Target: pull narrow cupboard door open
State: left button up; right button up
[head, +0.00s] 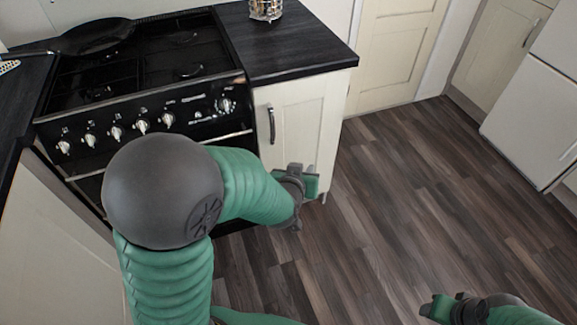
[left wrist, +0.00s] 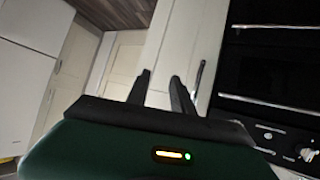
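The narrow cream cupboard door (head: 305,115) is beside the oven, under the dark worktop, and looks closed. Its dark upright handle (head: 271,125) is near the door's left edge. My left gripper (head: 312,185) is in front of the door's lower right part, below and right of the handle. In the left wrist view, the two fingers of the left gripper (left wrist: 160,88) are apart with nothing between them. The handle (left wrist: 198,76) shows just right of the fingers there, on the door (left wrist: 190,40). My right gripper (head: 438,308) is low at the right over the floor; its finger gap is unclear.
A black cooker (head: 150,110) with a row of knobs stands left of the cupboard, with a dark pan (head: 95,36) on its hob. A glass-like jar (head: 265,9) stands on the worktop (head: 290,45). The wooden floor (head: 400,190) is clear to the right.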

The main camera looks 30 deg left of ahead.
pick_arm(q)
jog(key=s+d+r+m+g+h+p, duration=0.3)
jog(key=s+r+g+p, duration=0.4)
jog(key=s+r+p, duration=0.4)
jog(key=s+d+p, duration=0.1)
jog(key=s+p, duration=0.2)
jog(key=p, duration=0.1)
jog(key=shift+s+r+p, duration=0.2)
jog(key=shift+p, duration=0.1)
